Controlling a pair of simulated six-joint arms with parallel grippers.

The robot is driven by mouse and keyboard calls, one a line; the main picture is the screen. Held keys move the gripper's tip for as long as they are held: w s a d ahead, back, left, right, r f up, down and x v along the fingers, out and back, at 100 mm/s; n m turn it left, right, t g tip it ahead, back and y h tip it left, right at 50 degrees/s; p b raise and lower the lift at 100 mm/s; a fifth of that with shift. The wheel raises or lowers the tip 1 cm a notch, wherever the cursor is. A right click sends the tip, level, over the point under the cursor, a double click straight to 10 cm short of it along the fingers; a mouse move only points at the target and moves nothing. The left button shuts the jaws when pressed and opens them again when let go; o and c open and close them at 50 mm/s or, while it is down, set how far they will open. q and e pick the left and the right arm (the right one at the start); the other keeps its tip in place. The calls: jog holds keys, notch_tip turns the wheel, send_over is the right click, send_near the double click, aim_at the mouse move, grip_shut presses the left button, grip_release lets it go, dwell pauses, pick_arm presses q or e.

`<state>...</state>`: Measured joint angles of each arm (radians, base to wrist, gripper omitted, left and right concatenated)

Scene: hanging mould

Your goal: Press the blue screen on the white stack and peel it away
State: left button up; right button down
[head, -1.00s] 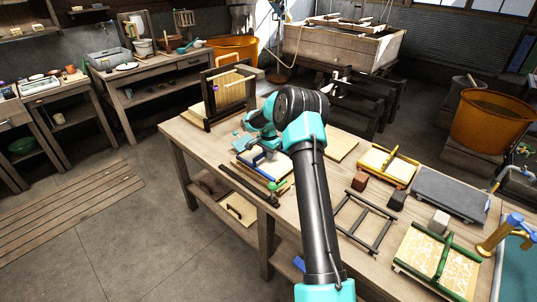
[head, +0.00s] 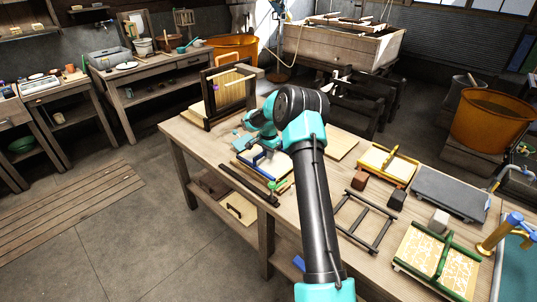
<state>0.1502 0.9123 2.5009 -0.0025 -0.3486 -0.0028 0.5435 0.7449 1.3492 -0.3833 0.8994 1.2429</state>
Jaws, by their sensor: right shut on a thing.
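My right gripper (head: 263,151) is shut on the blue screen, low over the stack. Its fingertips are small and partly hidden, and I cannot tell whether the screen touches the stack or is slightly raised. My left gripper is not in view.
A dark upright frame (head: 229,93) stands at the bench's far left end. A dark bar (head: 248,185) lies along the near edge. On the right are a black open frame (head: 366,222), a yellow-handled screen (head: 388,166), a green-handled screen (head: 438,260) and a grey slab (head: 450,193).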

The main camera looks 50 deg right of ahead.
jog(key=shift+r, duration=1.25)
jog(key=shift+r, duration=3.45)
